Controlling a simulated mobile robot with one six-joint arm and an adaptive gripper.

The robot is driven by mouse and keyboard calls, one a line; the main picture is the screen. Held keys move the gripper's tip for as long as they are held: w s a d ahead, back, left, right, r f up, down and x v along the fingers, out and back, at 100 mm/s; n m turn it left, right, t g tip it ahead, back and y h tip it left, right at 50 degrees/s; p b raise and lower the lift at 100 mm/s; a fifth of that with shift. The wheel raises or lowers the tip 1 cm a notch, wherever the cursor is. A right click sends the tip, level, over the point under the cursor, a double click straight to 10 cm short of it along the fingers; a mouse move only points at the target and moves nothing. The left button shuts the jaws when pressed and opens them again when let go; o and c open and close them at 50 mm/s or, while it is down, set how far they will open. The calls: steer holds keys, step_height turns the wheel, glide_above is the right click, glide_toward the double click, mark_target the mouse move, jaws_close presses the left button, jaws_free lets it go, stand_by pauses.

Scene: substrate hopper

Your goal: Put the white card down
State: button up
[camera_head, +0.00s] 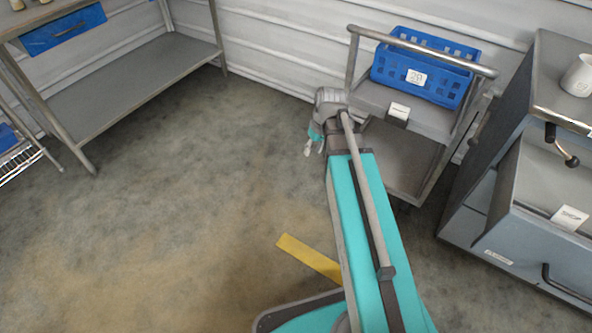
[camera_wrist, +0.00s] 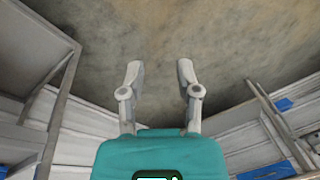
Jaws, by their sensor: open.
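A small white card (camera_head: 399,110) with a dark base sits on the upper shelf of the grey cart (camera_head: 436,122), in front of a blue crate. Another white card (camera_head: 570,217) with dark print is on the front of the grey machine at the right. I cannot tell which one the task means. My gripper (camera_head: 315,147) hangs left of the cart, apart from both cards. In the wrist view my gripper (camera_wrist: 158,76) has its two fingers spread, with nothing between them and only floor beyond.
The blue crate (camera_head: 425,62), labelled 28, stands on the cart. The grey machine (camera_head: 520,195) with a white mug (camera_head: 579,76) is at the right. A workbench (camera_head: 130,75) stands at the left. Open floor (camera_head: 190,190) with a yellow strip (camera_head: 309,258) lies between.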

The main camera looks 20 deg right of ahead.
steer(key=s+a+m+h, duration=0.2)
steer(key=s+a, duration=0.4)
steer(key=a, duration=0.1)
steer(key=shift+s+a+f+g, duration=0.2)
steer(key=shift+s+a+g, duration=0.05)
steer(key=shift+s+g, duration=0.05)
step_height(320, 180, up, 45)
steer(key=p, duration=4.5)
